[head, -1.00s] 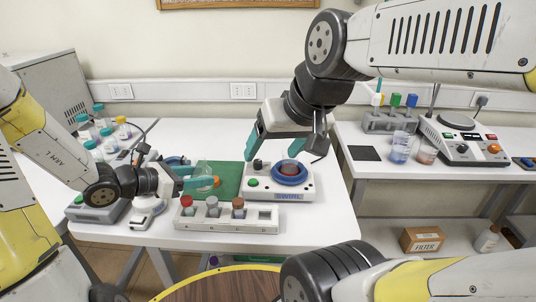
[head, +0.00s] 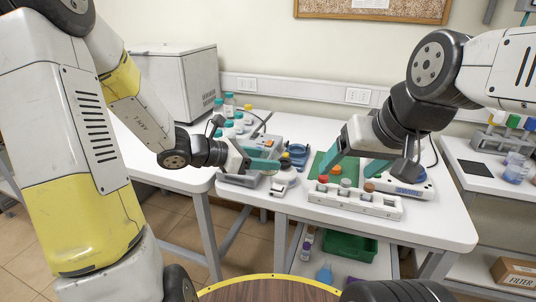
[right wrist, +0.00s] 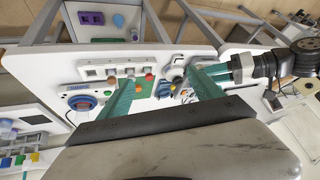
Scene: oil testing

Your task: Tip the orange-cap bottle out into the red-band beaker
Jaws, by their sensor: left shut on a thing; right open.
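My left gripper (head: 264,166) is shut on a small clear vessel at the left end of the front table. Its fingers hide most of it, and I cannot tell any liquid inside. An orange cap (head: 337,170) lies on the green mat (head: 322,162); it also shows in the right wrist view (right wrist: 140,87). My right gripper (head: 374,163) is open and empty above the mat and the swirl device (head: 408,191). Clear beakers (head: 516,167) stand on the right table, partly cut off by the picture edge. I cannot make out a red band on any.
A white rack (head: 355,203) with several capped vials stands at the table's front edge. A grey scale (head: 238,181) and a white instrument (head: 284,180) stand near my left gripper. Several teal-capped bottles (head: 229,112) stand behind. A green bin (head: 350,246) is below the table.

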